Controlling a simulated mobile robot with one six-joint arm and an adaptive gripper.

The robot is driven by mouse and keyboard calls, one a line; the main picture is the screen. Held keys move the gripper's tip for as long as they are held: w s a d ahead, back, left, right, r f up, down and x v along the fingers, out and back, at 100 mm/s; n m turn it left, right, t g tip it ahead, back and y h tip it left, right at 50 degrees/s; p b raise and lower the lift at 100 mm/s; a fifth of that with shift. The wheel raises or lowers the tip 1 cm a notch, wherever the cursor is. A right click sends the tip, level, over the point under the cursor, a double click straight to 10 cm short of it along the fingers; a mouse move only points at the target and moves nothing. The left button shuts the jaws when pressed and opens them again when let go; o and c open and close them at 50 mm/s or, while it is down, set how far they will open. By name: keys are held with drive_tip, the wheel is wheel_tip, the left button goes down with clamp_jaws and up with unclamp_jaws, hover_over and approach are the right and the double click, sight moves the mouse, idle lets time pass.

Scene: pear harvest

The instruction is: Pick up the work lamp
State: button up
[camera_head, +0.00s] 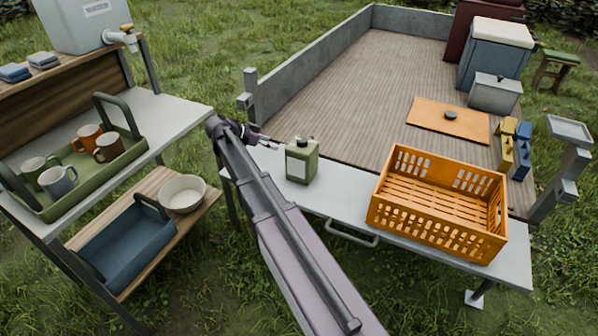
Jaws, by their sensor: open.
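A green boxy object (301,161) with a pale front panel and dark parts on top stands upright near the left end of the grey side table. It could be the work lamp or a small canister; I cannot tell for sure. No other thing in view is clearly a lamp. My gripper (268,141) is at the table's left end, just left of the green object and apart from it. It is open, small in the view, and nothing shows between its fingers. My arm hides part of the table's left end.
An orange crate (437,222) stands on the table's right half. The trailer bed (350,85) behind holds an orange board (447,119), bins and yellow and blue items. The left shelf unit carries a green tray (92,186) with mugs, a bowl (182,193) and a blue tote (125,248).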

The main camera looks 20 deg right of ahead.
drive_tip(key=w+m+h+b, duration=0.1)
drive_tip(key=w+m+h, duration=0.1)
drive_tip(key=w+m, duration=0.1)
drive_tip(key=shift+w+d+r, duration=0.1)
drive_tip(key=shift+w+r, duration=0.05)
drive_tip(key=shift+w, duration=0.25)
drive_tip(key=shift+b, duration=0.3)
drive_tip(key=b, duration=0.3)
approach(303, 142)
drive_tip(key=d+f, duration=0.1)
drive_tip(key=w+d+f, duration=0.1)
drive_tip(key=d, duration=0.1)
drive_tip(key=shift+w+d+f, duration=0.2)
drive_tip(key=shift+d, duration=0.15)
drive_tip(key=shift+d+f, duration=0.2)
drive_tip(key=shift+d, duration=0.55)
drive_tip(key=shift+b+x, duration=1.05)
drive_tip(key=shift+x, duration=1.55)
drive_tip(key=shift+s, duration=0.15)
